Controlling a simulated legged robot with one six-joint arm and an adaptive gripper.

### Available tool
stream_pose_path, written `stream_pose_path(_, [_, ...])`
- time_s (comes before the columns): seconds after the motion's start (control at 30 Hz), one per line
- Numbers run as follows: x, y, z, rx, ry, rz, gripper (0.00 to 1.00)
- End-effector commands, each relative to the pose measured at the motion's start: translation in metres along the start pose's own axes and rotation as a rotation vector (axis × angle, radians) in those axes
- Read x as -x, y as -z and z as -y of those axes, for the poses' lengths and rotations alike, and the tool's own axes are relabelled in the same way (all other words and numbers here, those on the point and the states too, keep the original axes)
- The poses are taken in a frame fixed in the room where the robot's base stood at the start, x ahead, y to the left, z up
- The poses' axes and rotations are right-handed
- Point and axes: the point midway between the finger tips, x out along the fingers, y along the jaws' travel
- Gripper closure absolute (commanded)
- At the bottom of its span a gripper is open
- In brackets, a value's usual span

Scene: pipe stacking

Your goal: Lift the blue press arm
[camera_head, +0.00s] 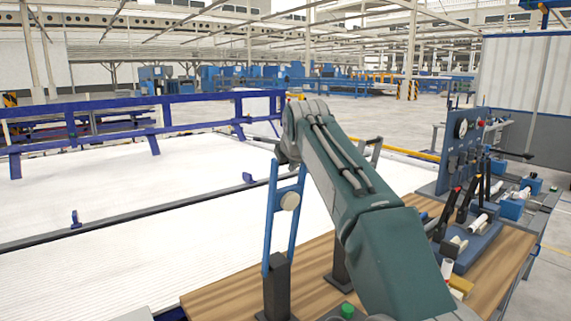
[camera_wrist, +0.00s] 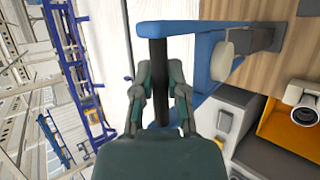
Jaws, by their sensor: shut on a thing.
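The blue press arm (camera_head: 270,220) stands nearly upright above a wooden-topped table, its lower end in a dark bracket (camera_head: 278,285). It has two blue side bars and a pale round piece between them. In the wrist view the blue frame (camera_wrist: 185,28) runs across the top, with a dark crossbar (camera_wrist: 159,50) at its end. My gripper (camera_wrist: 163,75) is shut on this dark crossbar, one finger on each side. In the head view my gripper (camera_head: 284,152) is at the top of the press arm, partly hidden by my arm.
A green button (camera_head: 347,310) is at the table's near edge. An upright panel with gauges (camera_head: 462,150) and several black-handled levers (camera_head: 465,200) stand to the right. A yellow block (camera_head: 461,285) lies near my arm. A blue railing (camera_head: 150,110) runs behind a white floor area at left.

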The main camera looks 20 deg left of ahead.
Motion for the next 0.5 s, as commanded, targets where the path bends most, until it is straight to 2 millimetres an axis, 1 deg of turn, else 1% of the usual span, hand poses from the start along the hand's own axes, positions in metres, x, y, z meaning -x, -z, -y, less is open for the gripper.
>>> stream_pose_path(0.03, [0.0007, 0.0017, -0.0027, 0.000, -0.008, -0.002, 1.00])
stream_pose_path(0.33, [-0.0001, 0.0019, -0.0037, 0.001, -0.010, 0.002, 1.00])
stream_pose_path(0.37, [0.0000, 0.0018, -0.0038, 0.001, -0.011, 0.002, 0.69])
stream_pose_path(0.4, [0.0000, 0.0017, -0.0038, 0.001, -0.011, 0.002, 0.51])
stream_pose_path(0.43, [-0.0001, 0.0016, -0.0036, 0.001, -0.010, 0.003, 0.47])
stream_pose_path(0.5, [-0.0002, 0.0013, -0.0032, 0.001, -0.009, 0.003, 0.47])
